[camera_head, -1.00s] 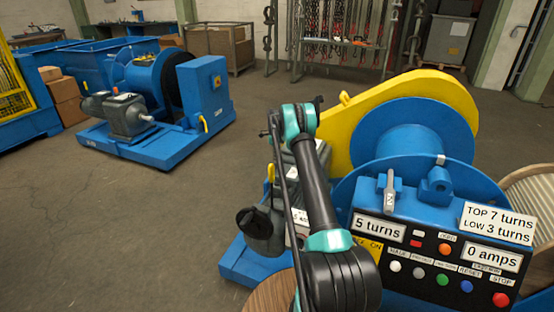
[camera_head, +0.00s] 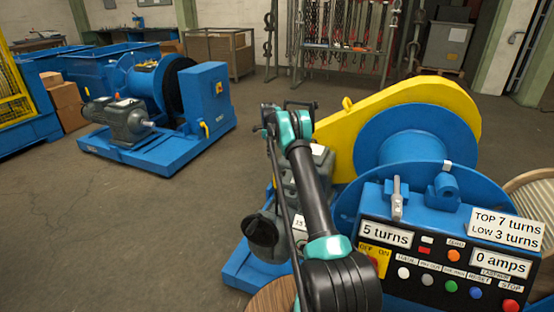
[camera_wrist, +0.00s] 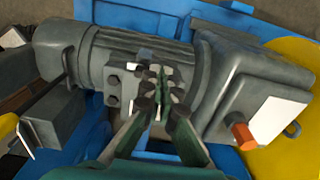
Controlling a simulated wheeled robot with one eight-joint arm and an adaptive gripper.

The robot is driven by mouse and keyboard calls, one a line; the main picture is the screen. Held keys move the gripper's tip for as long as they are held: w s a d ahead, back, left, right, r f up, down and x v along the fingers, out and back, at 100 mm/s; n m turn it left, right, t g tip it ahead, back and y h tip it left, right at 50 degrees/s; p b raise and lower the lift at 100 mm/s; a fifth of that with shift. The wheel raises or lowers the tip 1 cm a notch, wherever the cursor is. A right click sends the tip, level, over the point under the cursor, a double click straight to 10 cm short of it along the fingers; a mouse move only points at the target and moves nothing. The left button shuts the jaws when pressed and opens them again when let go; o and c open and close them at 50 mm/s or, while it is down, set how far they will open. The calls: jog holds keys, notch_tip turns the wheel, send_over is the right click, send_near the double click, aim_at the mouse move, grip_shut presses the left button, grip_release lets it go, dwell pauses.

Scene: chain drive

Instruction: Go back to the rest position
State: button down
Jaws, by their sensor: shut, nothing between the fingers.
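My gripper (camera_wrist: 162,92) is shut and empty in the wrist view, its fingertips together in front of a grey motor (camera_wrist: 150,65). I cannot tell whether it touches the motor. In the head view my black and teal arm reaches up and away over the left side of the near blue winch, and the gripper's fingers are hard to make out there. The winch has a blue drum (camera_head: 412,150), a yellow chain guard (camera_head: 345,128) and a control panel (camera_head: 440,262) reading 5 turns and 0 amps.
A lever (camera_head: 397,198) stands above the panel. A second blue winch (camera_head: 150,145) stands at the left on open floor (camera_head: 130,230). Chains hang on a rack (camera_head: 340,40) at the back. A wooden reel (camera_head: 530,195) stands at the right edge.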

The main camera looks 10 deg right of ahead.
jog(key=s+a+r+n+t, duration=0.1)
jog(key=s+r+n, duration=0.25)
jog(key=r, duration=0.35)
jog(key=s+a+r+n, duration=0.2)
jog(key=s+r+n, duration=0.15)
jog(key=r, duration=0.25)
jog(key=s+r+n+t, duration=0.1)
jog(key=s+r+n, duration=0.2)
jog(key=s, duration=0.5)
jog(key=s+r+n, duration=0.3)
jog(key=s, duration=0.6)
jog(key=s+f+n, duration=0.2)
jog(key=s+n, duration=0.2)
jog(key=s, duration=0.8)
jog(key=s+f+n+t, duration=0.1)
jog(key=s+f+n, duration=0.2)
jog(key=s, duration=1)
jog(key=s+f+n+t, duration=0.1)
jog(key=s+f+n, duration=0.2)
jog(key=s, duration=0.9)
jog(key=shift+s+d+n, duration=0.2)
jog(key=shift+s+n, duration=0.05)
jog(key=shift+n, duration=0.65)
jog(key=shift+w, duration=0.15)
